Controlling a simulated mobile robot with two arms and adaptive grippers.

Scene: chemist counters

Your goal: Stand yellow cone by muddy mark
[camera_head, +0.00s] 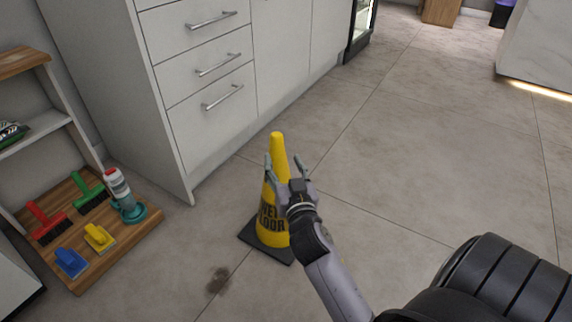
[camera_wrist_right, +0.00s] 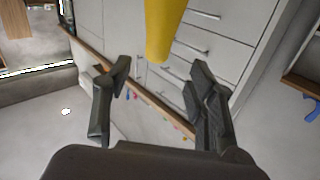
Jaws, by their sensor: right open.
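The yellow cone (camera_head: 270,222) with dark lettering and a black square base stands upright on the tiled floor, in front of the white drawer cabinet. My right gripper (camera_head: 287,170) is open in front of the cone's upper half, its fingers to either side of it in the head view. In the right wrist view the cone (camera_wrist_right: 163,25) shows beyond the open fingers (camera_wrist_right: 157,80); whether they touch it I cannot tell. The brown muddy mark (camera_head: 217,280) is on the floor to the left of and nearer than the cone's base. My left gripper is not in view.
A white cabinet (camera_head: 212,125) with drawers stands behind the cone. At left, a wooden shelf board (camera_head: 135,240) holds red and green brushes, blue and yellow scrubbers and a bottle. Open floor (camera_head: 430,130) lies to the right.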

